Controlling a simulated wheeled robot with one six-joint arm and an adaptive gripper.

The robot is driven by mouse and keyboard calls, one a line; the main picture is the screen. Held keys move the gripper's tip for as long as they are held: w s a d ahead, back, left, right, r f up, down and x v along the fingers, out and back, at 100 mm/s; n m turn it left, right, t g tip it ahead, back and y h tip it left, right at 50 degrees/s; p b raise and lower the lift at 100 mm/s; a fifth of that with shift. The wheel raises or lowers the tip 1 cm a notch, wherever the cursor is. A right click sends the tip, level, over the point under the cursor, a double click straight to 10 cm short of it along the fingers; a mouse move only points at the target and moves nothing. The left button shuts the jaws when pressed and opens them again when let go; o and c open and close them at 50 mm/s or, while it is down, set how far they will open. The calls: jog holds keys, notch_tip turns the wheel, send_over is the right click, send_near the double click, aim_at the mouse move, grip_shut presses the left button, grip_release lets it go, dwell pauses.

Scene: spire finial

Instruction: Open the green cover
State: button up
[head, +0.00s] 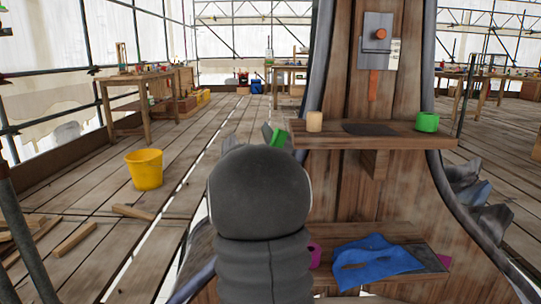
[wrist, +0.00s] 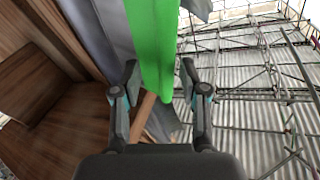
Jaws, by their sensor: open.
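A bright green panel, which looks like the green cover (wrist: 153,40), runs down from the top of the wrist view. Its lower end lies between the two fingers of my gripper (wrist: 159,80). The fingers are apart, with a gap visible on each side of the green. I cannot tell whether the panel is between the jaws or just beyond them. In the head view a small green part (head: 279,137) shows just above my dark arm, at the left edge of the wooden spire.
A blue cloth (head: 372,262) lies on a lower ledge. Grey flaps edge the spire. A yellow bucket (head: 144,169) stands left on open planks.

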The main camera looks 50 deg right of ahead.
jog(key=v, duration=1.2)
dwell(0.5)
